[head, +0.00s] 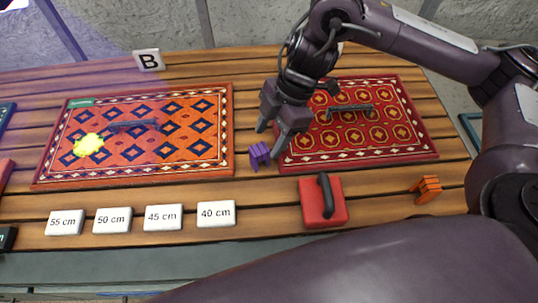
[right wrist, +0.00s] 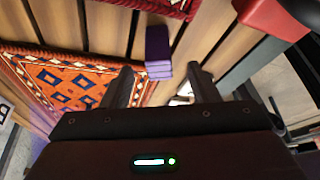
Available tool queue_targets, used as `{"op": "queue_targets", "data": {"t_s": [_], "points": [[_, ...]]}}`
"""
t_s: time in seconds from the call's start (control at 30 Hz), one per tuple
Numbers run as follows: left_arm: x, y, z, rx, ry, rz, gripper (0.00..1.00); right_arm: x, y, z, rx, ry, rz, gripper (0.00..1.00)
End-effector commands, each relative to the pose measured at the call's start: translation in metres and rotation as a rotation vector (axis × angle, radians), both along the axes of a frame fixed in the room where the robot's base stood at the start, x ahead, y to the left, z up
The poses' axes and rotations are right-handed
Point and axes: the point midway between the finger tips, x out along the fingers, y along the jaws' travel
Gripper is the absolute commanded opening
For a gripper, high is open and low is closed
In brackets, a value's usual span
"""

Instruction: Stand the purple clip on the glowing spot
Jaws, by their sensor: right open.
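The purple clip (head: 260,154) stands on the wooden table between the two rugs, close to the left edge of the red rug. It also shows in the right wrist view (right wrist: 158,52), ahead of the fingers. The glowing spot (head: 88,145) is a yellow patch on the left part of the orange rug (head: 200,165). My right gripper (head: 273,135) is open and empty just above and beside the purple clip. In the right wrist view its two fingers (right wrist: 163,88) are apart, with the clip beyond their tips. My left gripper is not in view.
A red rug (head: 425,150) with a dark handle lies at right. A red block with a black handle (head: 322,205) and an orange clip (head: 427,190) are near the front right. Several white distance cards (head: 163,217) line the front edge. A "B" sign (head: 148,60) stands behind.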

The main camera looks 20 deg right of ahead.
Motion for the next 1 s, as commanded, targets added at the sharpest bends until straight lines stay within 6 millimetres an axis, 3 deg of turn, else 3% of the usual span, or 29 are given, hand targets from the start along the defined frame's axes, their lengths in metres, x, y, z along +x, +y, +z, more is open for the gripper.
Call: {"op": "queue_targets", "data": {"t_s": [0.1, 0.27, 0.6, 0.9, 1.0], "points": [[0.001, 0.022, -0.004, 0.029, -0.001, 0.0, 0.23, -0.001, 0.004, -0.01, 0.004, -0.004, 0.018, 0.55], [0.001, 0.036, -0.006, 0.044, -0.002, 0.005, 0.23, -0.002, 0.011, -0.025, 0.004, -0.003, 0.016, 0.55], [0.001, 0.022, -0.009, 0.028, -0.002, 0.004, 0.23, -0.003, 0.03, -0.065, 0.003, -0.001, 0.014, 0.55], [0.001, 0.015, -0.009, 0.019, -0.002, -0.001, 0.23, -0.002, 0.032, -0.07, 0.003, -0.006, 0.014, 0.55], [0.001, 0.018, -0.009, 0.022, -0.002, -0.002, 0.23, -0.002, 0.032, -0.07, 0.003, -0.006, 0.014, 0.43]]}}
